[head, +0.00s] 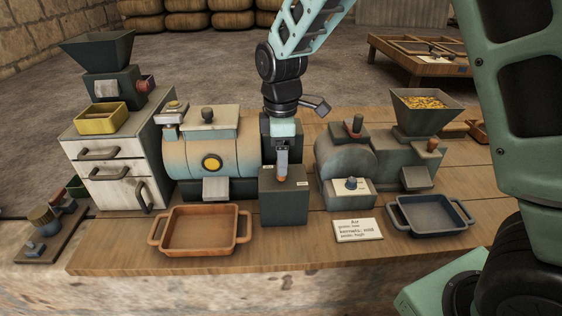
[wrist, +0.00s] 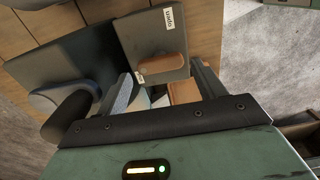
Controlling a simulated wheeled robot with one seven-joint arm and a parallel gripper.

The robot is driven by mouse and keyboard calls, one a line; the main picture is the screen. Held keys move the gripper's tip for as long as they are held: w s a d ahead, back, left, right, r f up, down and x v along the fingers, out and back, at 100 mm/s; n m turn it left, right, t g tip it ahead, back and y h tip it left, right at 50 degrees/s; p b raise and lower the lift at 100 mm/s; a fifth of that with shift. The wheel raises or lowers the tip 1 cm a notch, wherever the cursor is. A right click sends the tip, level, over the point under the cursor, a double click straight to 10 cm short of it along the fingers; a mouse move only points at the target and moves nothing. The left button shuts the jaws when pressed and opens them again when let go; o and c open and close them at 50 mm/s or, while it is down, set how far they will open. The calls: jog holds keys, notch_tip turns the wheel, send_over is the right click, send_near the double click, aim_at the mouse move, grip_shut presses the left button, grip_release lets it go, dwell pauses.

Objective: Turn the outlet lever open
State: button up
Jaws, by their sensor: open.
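A dark box (head: 284,205) stands between the two machines, with small white labels on its top. An orange-brown lever handle (head: 282,179) shows on its top, just under my gripper (head: 283,164). In the wrist view the lever handle (wrist: 161,68) lies on the box's grey top (wrist: 150,35), between two labels. My gripper (wrist: 168,84) is open and points down, with its fingers to either side of the handle's near end. I cannot tell whether either finger touches it.
A blue-and-tan drum machine (head: 210,157) stands left of the box, a grey machine with a hopper (head: 427,112) right. An orange tray (head: 200,247) and a dark blue tray (head: 432,228) sit in front, with a note card (head: 357,230) between them.

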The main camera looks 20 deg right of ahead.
jog(key=shift+f, duration=1.35)
jog(key=c, duration=0.7)
